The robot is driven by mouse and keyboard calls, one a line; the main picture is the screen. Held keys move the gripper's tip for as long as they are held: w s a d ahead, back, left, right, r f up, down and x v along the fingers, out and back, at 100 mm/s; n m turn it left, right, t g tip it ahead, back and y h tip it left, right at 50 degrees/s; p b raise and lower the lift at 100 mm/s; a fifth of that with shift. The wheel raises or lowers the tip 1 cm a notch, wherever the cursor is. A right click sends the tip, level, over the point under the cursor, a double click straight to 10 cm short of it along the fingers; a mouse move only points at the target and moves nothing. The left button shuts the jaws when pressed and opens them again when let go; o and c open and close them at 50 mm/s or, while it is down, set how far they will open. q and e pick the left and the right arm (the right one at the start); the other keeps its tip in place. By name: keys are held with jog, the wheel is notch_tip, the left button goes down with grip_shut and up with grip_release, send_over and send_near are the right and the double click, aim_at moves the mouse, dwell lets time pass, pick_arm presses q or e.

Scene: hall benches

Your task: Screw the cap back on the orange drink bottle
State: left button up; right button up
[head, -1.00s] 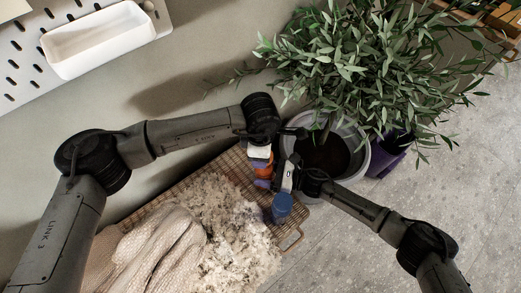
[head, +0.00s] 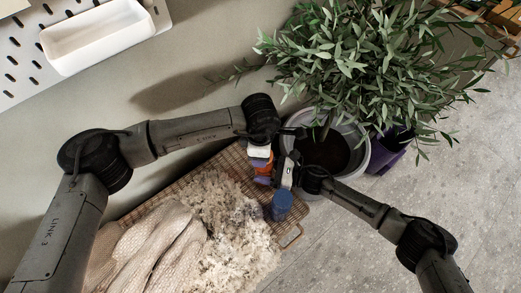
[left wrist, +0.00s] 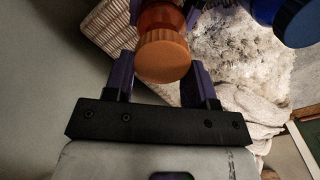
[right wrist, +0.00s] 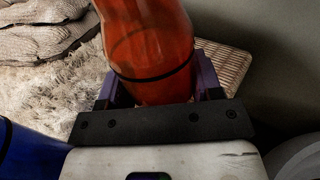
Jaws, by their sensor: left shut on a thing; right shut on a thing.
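The orange drink bottle (right wrist: 150,45) stands between the fingers of my right gripper (right wrist: 155,80), which is shut on its body. In the head view the bottle (head: 263,180) is mostly hidden by the grippers. The ribbed, lighter orange cap (left wrist: 163,57) is at the top end of the bottle, between the purple fingers of my left gripper (left wrist: 158,75), which is shut on it. In the left wrist view the cap lines up with the bottle; I cannot tell how far it is threaded. In the head view my left gripper (head: 260,155) is above my right gripper (head: 282,172).
A blue-capped container (head: 283,203) stands close beside the right gripper. A fluffy pale heap (head: 232,225) and a knitted cloth (head: 150,250) lie on a woven tray (head: 292,237). A grey plant pot (head: 350,172) with a leafy plant (head: 365,65) stands close at right.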

pick_arm(q)
jog(key=shift+f, duration=0.4)
pick_arm(e)
grip_shut()
pick_arm(q)
jog(key=m, duration=0.4)
jog(key=shift+w, duration=0.2)
jog(key=m, duration=0.3)
jog(key=shift+w+d+m, duration=0.1)
jog(key=shift+d+m, duration=0.05)
jog(key=shift+m, duration=0.25)
jog(key=m, duration=0.5)
jog(key=shift+w+d+m, duration=0.15)
jog(key=shift+d+m, duration=0.1)
jog(key=shift+m, duration=0.15)
jog(key=m, duration=0.4)
jog(key=shift+d, duration=0.15)
jog(key=m, duration=0.4)
jog(key=shift+d, duration=0.2)
jog(key=m, duration=0.3)
jog(key=shift+d+m, duration=0.1)
jog(key=shift+m, duration=0.3)
jog(key=m, duration=0.4)
jog(key=shift+s+d, duration=0.15)
jog(key=shift+s, duration=0.1)
